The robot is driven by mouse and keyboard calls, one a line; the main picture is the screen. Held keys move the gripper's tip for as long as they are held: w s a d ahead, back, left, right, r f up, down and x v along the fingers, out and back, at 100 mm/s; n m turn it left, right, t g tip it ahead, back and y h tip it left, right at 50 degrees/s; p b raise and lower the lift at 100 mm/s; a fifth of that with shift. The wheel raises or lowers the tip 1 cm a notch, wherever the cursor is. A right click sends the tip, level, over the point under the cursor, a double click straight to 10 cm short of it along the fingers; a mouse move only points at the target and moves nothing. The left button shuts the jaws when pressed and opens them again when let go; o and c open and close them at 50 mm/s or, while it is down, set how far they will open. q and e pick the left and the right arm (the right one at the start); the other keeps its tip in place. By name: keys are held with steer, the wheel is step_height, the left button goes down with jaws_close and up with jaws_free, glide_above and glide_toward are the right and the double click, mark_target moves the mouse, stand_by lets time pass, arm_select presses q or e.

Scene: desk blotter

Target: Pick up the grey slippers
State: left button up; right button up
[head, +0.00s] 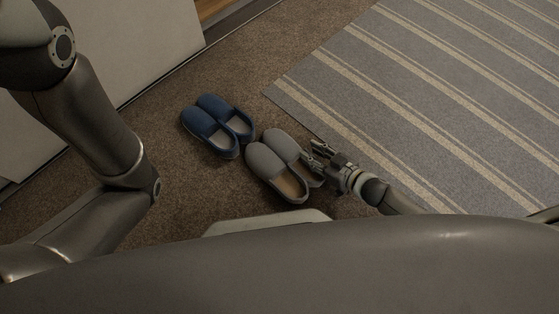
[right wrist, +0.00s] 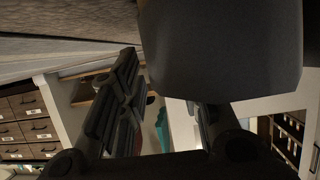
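The pair of grey slippers (head: 268,162) lies on the brown carpet in the head view, side by side. My right gripper (head: 317,158) is low over the floor, right beside the right-hand grey slipper. In the right wrist view a grey slipper surface (right wrist: 220,50) fills the upper middle, very close. The fingers of my right gripper (right wrist: 165,90) stand apart there, and the slipper hides the tip of the right-hand finger. I cannot tell whether they touch the slipper. My left arm shows at the left of the head view, but its gripper is out of view.
A pair of blue slippers (head: 215,127) lies just left of and behind the grey pair. A striped grey rug (head: 430,90) covers the floor to the right. A pale cabinet side (head: 120,40) stands at the upper left. Carpet behind the slippers is clear.

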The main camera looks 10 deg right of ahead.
steer(key=shift+c, duration=0.5)
jaws_close()
steer(key=shift+r, duration=0.15)
